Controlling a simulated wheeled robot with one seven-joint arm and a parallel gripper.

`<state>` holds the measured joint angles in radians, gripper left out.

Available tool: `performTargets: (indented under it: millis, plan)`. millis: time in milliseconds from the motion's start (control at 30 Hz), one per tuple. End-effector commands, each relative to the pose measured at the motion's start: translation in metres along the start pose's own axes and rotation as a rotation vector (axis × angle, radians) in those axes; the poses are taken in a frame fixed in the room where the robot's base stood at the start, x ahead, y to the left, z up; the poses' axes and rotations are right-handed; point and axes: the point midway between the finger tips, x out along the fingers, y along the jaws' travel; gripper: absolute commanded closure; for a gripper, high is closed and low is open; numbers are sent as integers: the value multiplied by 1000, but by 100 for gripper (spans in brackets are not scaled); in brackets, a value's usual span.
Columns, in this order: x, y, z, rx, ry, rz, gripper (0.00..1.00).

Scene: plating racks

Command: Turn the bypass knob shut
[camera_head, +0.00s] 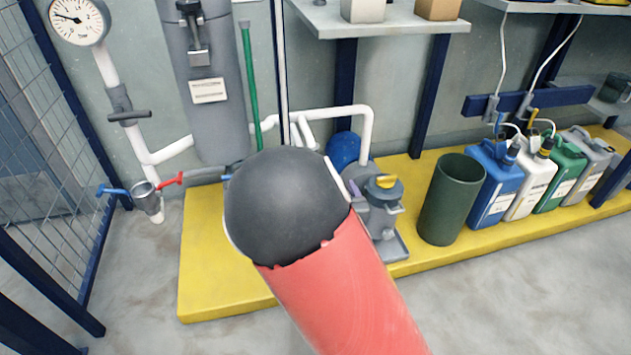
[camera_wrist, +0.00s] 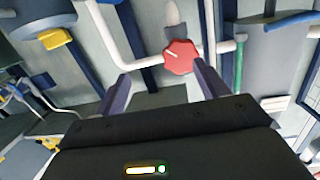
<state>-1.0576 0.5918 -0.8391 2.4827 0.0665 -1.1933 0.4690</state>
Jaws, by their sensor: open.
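A red lobed knob (camera_wrist: 183,62) with a white pointer line sits by the white pipe in the wrist view. I take it to be the bypass knob; no label on it is readable. My gripper (camera_wrist: 160,70) is open and empty, its two dark fingers apart on either side of the knob in the picture. The knob appears beyond the fingertips, and no contact shows. In the head view my own arm covers this spot, so the knob and gripper are hidden there.
White pipe (camera_head: 365,140) runs along the wall near a grey pump with a yellow knob (camera_head: 387,181). A valve with red (camera_head: 170,181) and blue handles stands left. A green bin (camera_head: 450,200) and several canisters stand right on the yellow platform (camera_head: 215,285).

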Motion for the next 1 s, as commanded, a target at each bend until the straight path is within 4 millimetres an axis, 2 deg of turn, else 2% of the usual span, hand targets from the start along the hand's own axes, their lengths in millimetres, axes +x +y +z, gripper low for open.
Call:
performTargets:
  millis: [33, 100, 200, 333, 500, 700, 1000]
  plan:
    - [1, -9, 6, -26, 31, -30, 27]
    - [0, -18, 5, -47, 69, -61, 27]
    - [3, -24, 2, -60, 97, -84, 27]
    - [16, -27, 0, -63, 104, -89, 27]
    - [45, -29, -3, -63, 103, -89, 27]
    - [70, -31, -5, -61, 103, -88, 27]
    - [77, -31, -6, -59, 101, -87, 27]
